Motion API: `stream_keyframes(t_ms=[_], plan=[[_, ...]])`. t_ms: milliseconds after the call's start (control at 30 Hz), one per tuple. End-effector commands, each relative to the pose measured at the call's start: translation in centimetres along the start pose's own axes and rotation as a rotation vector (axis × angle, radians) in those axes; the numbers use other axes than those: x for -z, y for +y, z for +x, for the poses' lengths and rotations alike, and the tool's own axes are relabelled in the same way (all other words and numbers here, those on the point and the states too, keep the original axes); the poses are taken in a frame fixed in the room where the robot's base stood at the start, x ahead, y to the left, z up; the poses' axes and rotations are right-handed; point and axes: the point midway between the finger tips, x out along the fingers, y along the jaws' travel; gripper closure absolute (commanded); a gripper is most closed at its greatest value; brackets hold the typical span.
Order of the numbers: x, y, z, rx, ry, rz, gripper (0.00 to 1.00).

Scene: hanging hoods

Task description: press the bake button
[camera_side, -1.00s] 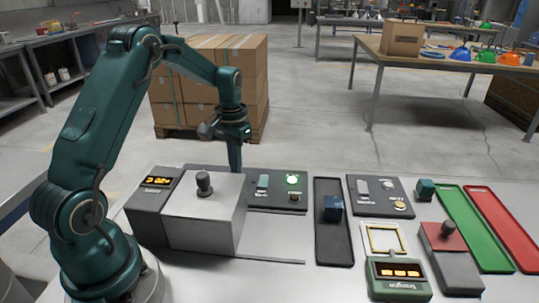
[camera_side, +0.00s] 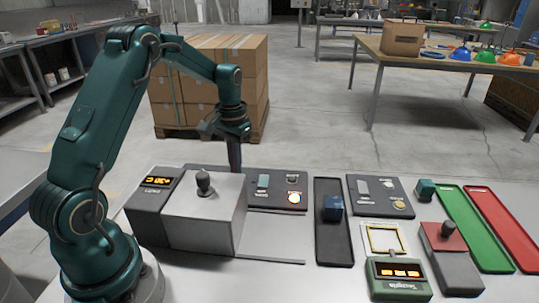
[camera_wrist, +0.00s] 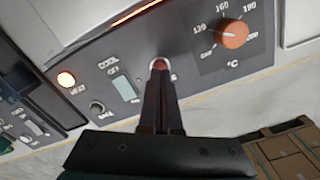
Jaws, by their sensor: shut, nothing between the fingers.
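A dark control panel (camera_side: 277,205) lies behind the pale box-shaped unit (camera_side: 205,228). In the wrist view it carries a lit amber lamp (camera_wrist: 66,79), a dark round lamp (camera_wrist: 97,107), a pale rocker switch (camera_wrist: 124,89) marked COOL and OFF, and an orange temperature dial (camera_wrist: 233,33). My gripper (camera_wrist: 160,66) points down with its fingers together and empty. Its tips are at a small round button with a pale rim (camera_wrist: 160,59), mostly covered by the fingers. I cannot read a label on it. In the side view the fingertips are hidden behind the unit.
Right of the panel are a black tray with a blue block (camera_side: 333,208), a second switch panel (camera_side: 379,195), a green device (camera_side: 398,279), a red-topped box (camera_side: 447,244), and green (camera_side: 476,225) and red (camera_side: 503,225) trays. A dark knob (camera_side: 204,183) stands on the pale unit.

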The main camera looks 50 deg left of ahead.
Motion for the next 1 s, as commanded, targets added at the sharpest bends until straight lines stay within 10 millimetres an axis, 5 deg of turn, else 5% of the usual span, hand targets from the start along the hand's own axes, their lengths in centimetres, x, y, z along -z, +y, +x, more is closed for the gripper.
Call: stream_keyframes(t_ms=[500,800,867,1000], plan=[[0.0,0.0,-4.7,0.001,0.003,0.0,1.0],[0.0,0.0,-5.0,0.0,0.001,0.0,1.0],[0.0,0.0,-5.0,0.0,0.001,0.0,0.81],[0.0,0.0,-5.0,0.0,0.001,0.0,0.27]])
